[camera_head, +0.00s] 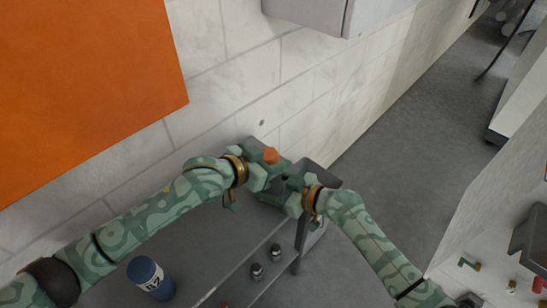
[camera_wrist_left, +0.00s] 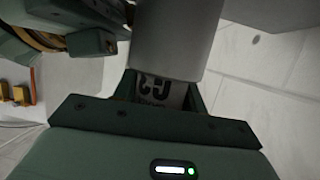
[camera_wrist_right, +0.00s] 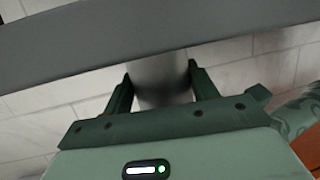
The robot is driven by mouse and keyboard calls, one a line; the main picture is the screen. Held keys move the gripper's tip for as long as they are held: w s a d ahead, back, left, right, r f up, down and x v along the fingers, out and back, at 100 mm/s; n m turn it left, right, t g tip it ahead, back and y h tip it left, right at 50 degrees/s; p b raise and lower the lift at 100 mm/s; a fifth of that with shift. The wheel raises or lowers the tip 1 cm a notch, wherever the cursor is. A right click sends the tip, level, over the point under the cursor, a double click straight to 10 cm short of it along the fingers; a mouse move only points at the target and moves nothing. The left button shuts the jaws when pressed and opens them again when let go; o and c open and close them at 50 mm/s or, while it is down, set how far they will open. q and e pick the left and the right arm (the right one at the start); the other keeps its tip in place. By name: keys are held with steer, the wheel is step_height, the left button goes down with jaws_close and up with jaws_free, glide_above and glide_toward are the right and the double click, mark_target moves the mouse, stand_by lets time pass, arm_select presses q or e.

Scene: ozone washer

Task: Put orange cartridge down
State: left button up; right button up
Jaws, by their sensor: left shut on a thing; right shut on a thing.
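The orange top of the cartridge (camera_head: 270,155) shows in the head view at the fingers of my left gripper (camera_head: 273,168), close to the wall. In the left wrist view my left fingers are shut around a body with a pale label and dark print (camera_wrist_left: 162,90). A grey cylinder (camera_wrist_left: 175,40) stands just beyond it. My right gripper (camera_head: 290,183) is close beside the left one. In the right wrist view its fingers are shut on a grey cylindrical part (camera_wrist_right: 160,78) below a wide grey band (camera_wrist_right: 150,40). The grippers hide most of what they hold.
A blue canister (camera_head: 151,278) stands on the grey bench (camera_head: 205,262). Small dark knobs (camera_head: 257,271) sit at the bench's front. A large orange panel (camera_head: 80,80) and a grey box (camera_head: 310,12) are on the tiled wall. Open floor (camera_head: 400,150) lies to the right.

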arm_select(q)
steer(key=o, duration=1.1)
steer(key=shift+r, duration=0.1)
steer(key=v, duration=1.2)
arm_select(e)
steer(key=o, duration=0.8)
steer(key=shift+d, duration=0.1)
